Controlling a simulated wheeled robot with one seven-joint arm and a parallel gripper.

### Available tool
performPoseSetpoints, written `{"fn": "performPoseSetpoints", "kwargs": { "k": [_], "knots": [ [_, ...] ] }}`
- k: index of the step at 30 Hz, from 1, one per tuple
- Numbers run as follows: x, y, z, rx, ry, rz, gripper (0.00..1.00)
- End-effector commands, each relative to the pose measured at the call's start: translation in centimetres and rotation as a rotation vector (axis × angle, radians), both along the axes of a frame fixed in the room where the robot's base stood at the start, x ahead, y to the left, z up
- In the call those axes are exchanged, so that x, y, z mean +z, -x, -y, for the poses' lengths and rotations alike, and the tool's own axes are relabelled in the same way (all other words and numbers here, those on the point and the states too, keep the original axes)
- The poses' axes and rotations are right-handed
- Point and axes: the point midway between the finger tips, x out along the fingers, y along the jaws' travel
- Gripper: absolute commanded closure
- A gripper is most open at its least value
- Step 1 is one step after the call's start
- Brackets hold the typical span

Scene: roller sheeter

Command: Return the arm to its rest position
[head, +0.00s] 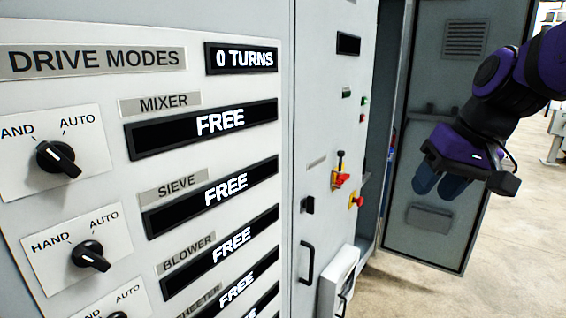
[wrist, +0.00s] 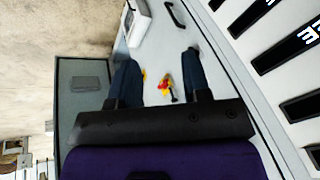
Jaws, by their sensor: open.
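My gripper (head: 440,184) hangs at the right in the head view, on my purple and black arm, with its two dark fingers pointing down. It is in front of the open grey cabinet door and apart from the panel. In the wrist view my gripper (wrist: 158,80) shows its two fingers spread apart with nothing held between them. A red and yellow switch (wrist: 163,82) on the cabinet shows beyond the gap between the fingers.
A drive modes panel (head: 90,190) with rotary knobs and several FREE displays fills the left. Further along are a red-handled switch (head: 340,180), a black handle (head: 307,263) and a white box (head: 338,280). The open cabinet door (head: 430,235) stands behind my gripper. Bare floor (head: 520,235) lies right.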

Motion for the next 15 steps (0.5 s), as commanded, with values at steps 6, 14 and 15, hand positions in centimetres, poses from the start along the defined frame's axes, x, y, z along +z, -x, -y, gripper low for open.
{"fn": "performPoseSetpoints", "kwargs": {
  "k": [6,14,15],
  "knots": [
    [0.7,6.4,2.2,-0.038,0.126,0.08,0.56],
    [0.3,11.5,4.7,-0.084,0.224,0.162,0.56],
    [0.2,12.0,4.9,-0.09,0.232,0.17,0.56]
  ]
}}
